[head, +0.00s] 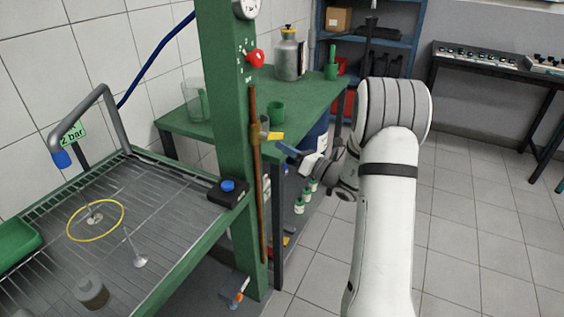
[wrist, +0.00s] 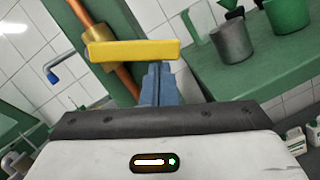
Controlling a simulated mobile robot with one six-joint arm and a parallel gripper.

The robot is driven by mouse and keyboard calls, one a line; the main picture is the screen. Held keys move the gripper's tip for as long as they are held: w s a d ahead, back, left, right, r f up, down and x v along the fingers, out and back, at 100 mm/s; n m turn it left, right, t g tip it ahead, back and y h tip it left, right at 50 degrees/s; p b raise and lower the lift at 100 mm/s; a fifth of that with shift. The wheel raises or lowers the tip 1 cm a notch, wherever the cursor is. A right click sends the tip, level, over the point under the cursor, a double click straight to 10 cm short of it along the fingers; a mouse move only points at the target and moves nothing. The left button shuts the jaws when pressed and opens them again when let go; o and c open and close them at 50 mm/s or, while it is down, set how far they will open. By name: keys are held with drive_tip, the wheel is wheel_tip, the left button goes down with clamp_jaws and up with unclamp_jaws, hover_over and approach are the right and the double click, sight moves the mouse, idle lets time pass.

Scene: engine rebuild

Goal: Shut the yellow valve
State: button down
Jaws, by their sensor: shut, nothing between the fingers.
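The yellow valve handle (head: 276,136) sticks out to the right from a brass valve body (head: 264,128) on an upright copper pipe (head: 255,185). The handle lies across the line of the pipe. In the wrist view the yellow handle (wrist: 135,51) spans the upper middle, with the brass body (wrist: 95,34) at its left end. My gripper (head: 282,148) is shut and empty, just below and right of the handle. In the wrist view its blue fingertips (wrist: 159,67) meet the handle's lower edge near its right end; I cannot tell whether they touch.
The pipe runs along a green post (head: 232,150) with a red knob (head: 256,57). A green bench (head: 310,100) behind holds a green cup (head: 276,113) and a metal canister (head: 287,55). A wash tray (head: 170,215) is at left. Floor at right is clear.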

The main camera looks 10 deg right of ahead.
drive_tip(key=n, duration=0.1)
drive_tip(key=r+n+b, duration=0.1)
drive_tip(key=w+d+n+y+b, duration=0.1)
drive_tip(key=n, duration=0.1)
drive_tip(key=shift+w+r+g, duration=0.1)
drive_tip(key=shift+r+g, duration=0.2)
drive_tip(key=shift+g, duration=0.1)
drive_tip(key=shift+w+d+r+n+g+y+b, duration=0.2)
drive_tip(key=shift+r+n+y+b, duration=0.15)
drive_tip(key=shift+n, duration=0.4)
drive_tip(key=shift+w+d+r+n+g+y+b, duration=0.15)
drive_tip(key=shift+r+n+g+b, duration=0.2)
drive_tip(key=shift+n, duration=0.4)
drive_tip(key=shift+s+a+r, duration=0.1)
drive_tip(key=shift+r, duration=0.05)
drive_tip(key=s+d+f+b, duration=0.2)
drive_tip(key=s+d+f, duration=0.4)
drive_tip(key=d, duration=0.1)
drive_tip(key=shift+s+d+f, duration=0.15)
drive_tip(key=shift+d+f, duration=0.1)
